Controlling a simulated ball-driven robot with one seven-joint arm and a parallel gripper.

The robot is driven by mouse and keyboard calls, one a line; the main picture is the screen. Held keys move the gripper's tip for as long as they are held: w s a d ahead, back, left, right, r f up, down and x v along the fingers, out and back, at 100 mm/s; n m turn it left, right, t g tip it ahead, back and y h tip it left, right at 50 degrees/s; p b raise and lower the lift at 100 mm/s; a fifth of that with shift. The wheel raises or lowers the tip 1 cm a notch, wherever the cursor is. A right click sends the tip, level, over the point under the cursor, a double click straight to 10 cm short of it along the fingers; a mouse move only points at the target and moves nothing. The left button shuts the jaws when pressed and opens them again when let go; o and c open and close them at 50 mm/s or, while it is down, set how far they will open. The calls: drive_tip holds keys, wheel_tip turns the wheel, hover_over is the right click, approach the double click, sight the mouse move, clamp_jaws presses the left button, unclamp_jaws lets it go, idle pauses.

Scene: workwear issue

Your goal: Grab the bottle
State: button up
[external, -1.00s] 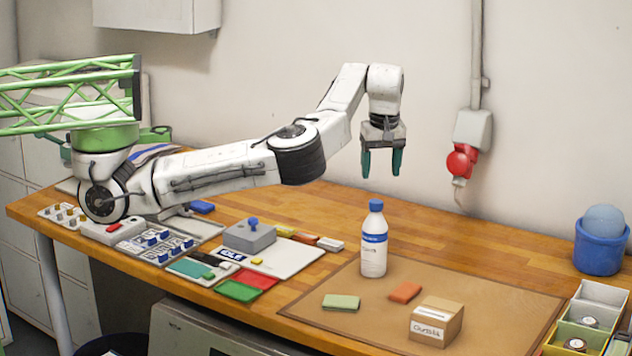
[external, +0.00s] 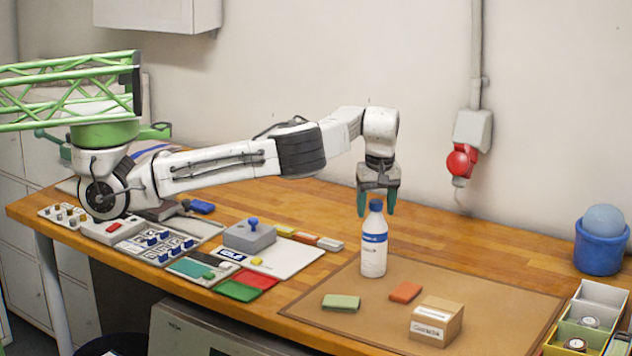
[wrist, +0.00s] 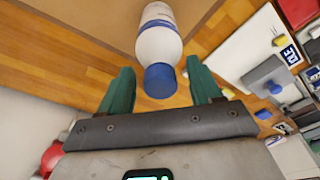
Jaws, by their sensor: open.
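The bottle (external: 373,250) is white with a blue cap and a blue label band. It stands upright on the brown mat (external: 470,285) on the wooden table. My gripper (external: 376,210) is open, pointing down, with its green fingers at about the height of the bottle's cap in the external view. In the wrist view, the bottle (wrist: 158,50) lies ahead of the gap between the fingers (wrist: 157,80), with its blue cap near the fingertips. The jaws are not closed on it. Whether the fingers touch the cap cannot be told.
A green block (external: 340,302), an orange block (external: 405,292) and a small cardboard box (external: 436,322) lie on the mat near the bottle. A blue bucket (external: 600,248) stands at the right. Trays and switches fill the table's left. The table behind the bottle is clear.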

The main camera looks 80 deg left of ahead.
drive_tip(key=shift+c, duration=0.4)
clamp_jaws()
idle(0.5)
